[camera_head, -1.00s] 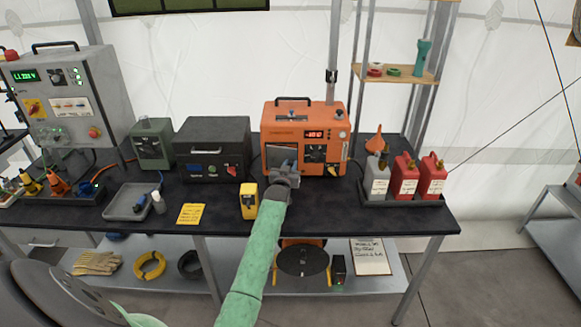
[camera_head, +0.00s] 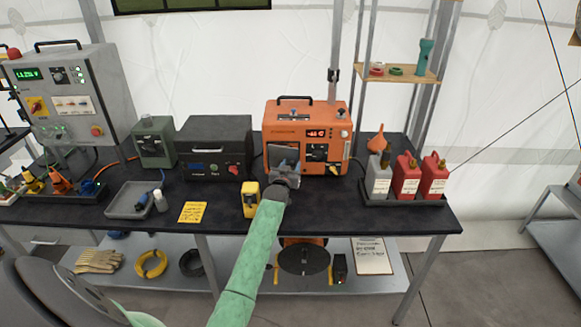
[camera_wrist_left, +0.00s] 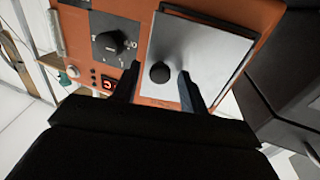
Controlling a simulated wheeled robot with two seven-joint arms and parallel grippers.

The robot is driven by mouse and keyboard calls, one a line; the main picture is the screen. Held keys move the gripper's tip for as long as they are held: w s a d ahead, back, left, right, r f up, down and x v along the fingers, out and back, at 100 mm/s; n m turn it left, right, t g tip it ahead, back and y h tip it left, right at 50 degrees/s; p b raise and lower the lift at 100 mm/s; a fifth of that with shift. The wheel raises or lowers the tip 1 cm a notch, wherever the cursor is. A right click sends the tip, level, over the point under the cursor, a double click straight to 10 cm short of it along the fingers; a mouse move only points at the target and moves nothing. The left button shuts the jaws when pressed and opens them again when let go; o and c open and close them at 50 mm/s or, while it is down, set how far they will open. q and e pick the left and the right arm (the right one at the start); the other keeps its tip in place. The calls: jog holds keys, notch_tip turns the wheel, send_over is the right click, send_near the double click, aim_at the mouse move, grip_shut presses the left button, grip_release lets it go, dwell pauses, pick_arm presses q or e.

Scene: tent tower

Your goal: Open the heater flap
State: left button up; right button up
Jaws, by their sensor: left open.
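The orange heater (camera_head: 306,113) stands on the dark bench, with a lit display and a dial on its front. Its flap (camera_wrist_left: 205,55) is a flat silver panel with a round black knob (camera_wrist_left: 160,72), seen close up in the left wrist view. A dark strip shows along the flap's far edge; I cannot tell whether that is a gap or a frame. My left gripper (camera_wrist_left: 156,88) is open, its fingers on either side of the knob in the picture; contact cannot be told. In the head view the left gripper (camera_head: 285,168) hides much of the flap. My right gripper is out of view.
A black box (camera_head: 213,140) stands left of the heater. A yellow device (camera_head: 248,200) sits close to my left forearm. A tray of red and grey bottles (camera_head: 405,198) is at the right.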

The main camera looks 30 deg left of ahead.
pick_arm(q)
jog(key=shift+s+d+f, duration=0.1)
jog(key=shift+s+f, duration=0.1)
jog(key=shift+s, duration=0.2)
jog(key=b+v, duration=0.3)
jog(key=v, duration=0.3)
jog(key=shift+s, duration=0.4)
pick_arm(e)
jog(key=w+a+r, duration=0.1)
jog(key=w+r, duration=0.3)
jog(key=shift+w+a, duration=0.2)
pick_arm(q)
jog(key=shift+d+r, duration=0.1)
